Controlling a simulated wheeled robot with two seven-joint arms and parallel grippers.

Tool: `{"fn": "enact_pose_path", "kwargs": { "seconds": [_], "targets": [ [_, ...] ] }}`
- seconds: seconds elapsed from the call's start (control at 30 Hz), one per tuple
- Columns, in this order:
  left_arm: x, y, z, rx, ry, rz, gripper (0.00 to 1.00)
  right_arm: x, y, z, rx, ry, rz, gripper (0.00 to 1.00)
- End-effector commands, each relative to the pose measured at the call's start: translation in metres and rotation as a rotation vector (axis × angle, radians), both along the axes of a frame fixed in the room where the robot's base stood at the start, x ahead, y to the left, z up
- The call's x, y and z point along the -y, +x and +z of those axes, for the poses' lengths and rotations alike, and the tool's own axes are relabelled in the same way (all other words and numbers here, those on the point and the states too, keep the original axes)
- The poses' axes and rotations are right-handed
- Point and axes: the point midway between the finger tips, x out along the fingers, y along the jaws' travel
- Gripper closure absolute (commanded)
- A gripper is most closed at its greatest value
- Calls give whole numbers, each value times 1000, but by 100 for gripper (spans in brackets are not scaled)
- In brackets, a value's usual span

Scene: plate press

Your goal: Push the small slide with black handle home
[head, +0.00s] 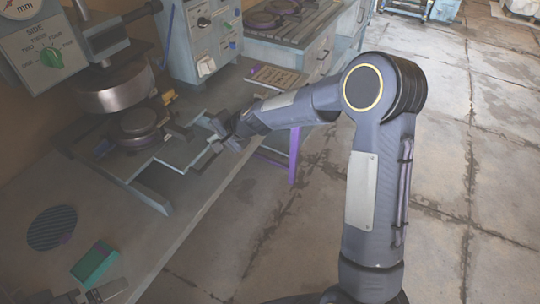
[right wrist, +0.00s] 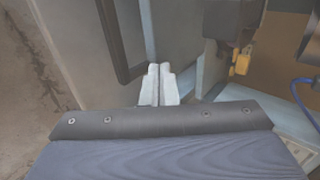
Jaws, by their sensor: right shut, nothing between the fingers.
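The small slide (head: 184,152) is a flat grey plate at the front of the press, sticking out toward the table's edge. A dark bar (right wrist: 121,71), which may be its black handle, runs just beyond my fingertips in the right wrist view. My right gripper (head: 228,141) is at the slide's outer end. Its pale fingers (right wrist: 158,84) are shut and hold nothing. I cannot tell whether they touch the slide. A grey part at the bottom left edge of the head view may be my left gripper (head: 88,295); its jaws are unclear.
The press has a round metal ram (head: 112,90) above a round die (head: 138,128). A yellow part (right wrist: 242,62) sits near the slide. A green tray (head: 94,264) and a dark round grid (head: 51,227) lie on the table front. Open floor lies to the right.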

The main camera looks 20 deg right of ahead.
Motion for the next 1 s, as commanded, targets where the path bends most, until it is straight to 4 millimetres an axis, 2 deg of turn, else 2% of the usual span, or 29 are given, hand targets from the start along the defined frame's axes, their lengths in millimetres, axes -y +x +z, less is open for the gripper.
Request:
{"fn": "enact_pose_path", "kwargs": {
  "seconds": [0.1,0.33,1.0],
  "targets": [
    [0,0,9,0,0,0,0,-10,12,2,0,-1,2,100],
    [0,0,14,0,0,0,0,-19,25,1,1,-1,1,100],
    [0,0,10,0,0,0,0,-16,26,-1,0,-1,1,100]
  ]
}}
